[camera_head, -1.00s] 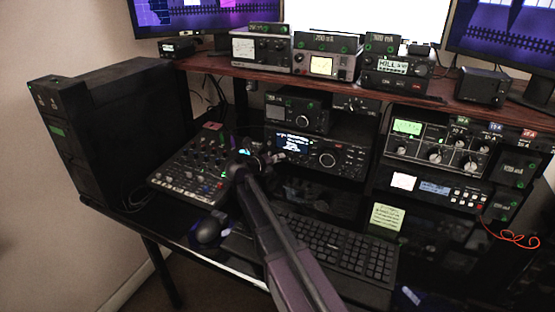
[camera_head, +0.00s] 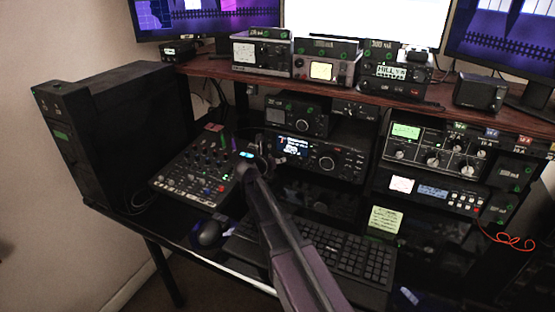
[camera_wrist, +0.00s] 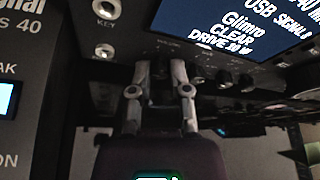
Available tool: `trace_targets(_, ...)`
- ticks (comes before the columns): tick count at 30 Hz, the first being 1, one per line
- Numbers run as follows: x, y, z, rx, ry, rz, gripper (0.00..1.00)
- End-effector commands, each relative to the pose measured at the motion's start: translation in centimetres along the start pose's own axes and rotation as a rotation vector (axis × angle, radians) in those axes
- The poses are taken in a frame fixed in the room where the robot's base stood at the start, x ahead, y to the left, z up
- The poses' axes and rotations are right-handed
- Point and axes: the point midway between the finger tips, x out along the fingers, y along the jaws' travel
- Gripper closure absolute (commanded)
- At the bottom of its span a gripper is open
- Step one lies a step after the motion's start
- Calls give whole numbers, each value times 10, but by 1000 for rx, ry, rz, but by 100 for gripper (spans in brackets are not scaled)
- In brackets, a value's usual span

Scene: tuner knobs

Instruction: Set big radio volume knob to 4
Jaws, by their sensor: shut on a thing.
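The big radio (camera_head: 325,163) is the black unit with a lit display and a large dial on the desk's middle shelf. In the wrist view its front panel fills the upper part, with its display (camera_wrist: 215,22) at top right. My gripper (camera_head: 268,160) is at the left part of the radio's front. In the wrist view, my gripper (camera_wrist: 162,72) has its two fingers against the panel below a small faint label, closed on a small knob mostly hidden between the fingertips. The knob's pointer and setting cannot be read.
A mixer (camera_head: 193,172) with many small knobs lies left of my arm. Other small knobs (camera_wrist: 222,82) sit just right of the fingers. A keyboard (camera_head: 345,250) and a mouse (camera_head: 210,233) lie in front. Shelves of radios stand above and to the right.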

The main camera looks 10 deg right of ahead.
Motion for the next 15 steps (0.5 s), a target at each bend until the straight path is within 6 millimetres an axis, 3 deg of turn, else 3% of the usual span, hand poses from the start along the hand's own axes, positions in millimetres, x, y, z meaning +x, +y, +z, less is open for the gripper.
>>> trace_targets(15, 0, -2, -3, 457, 4, 188, 100)
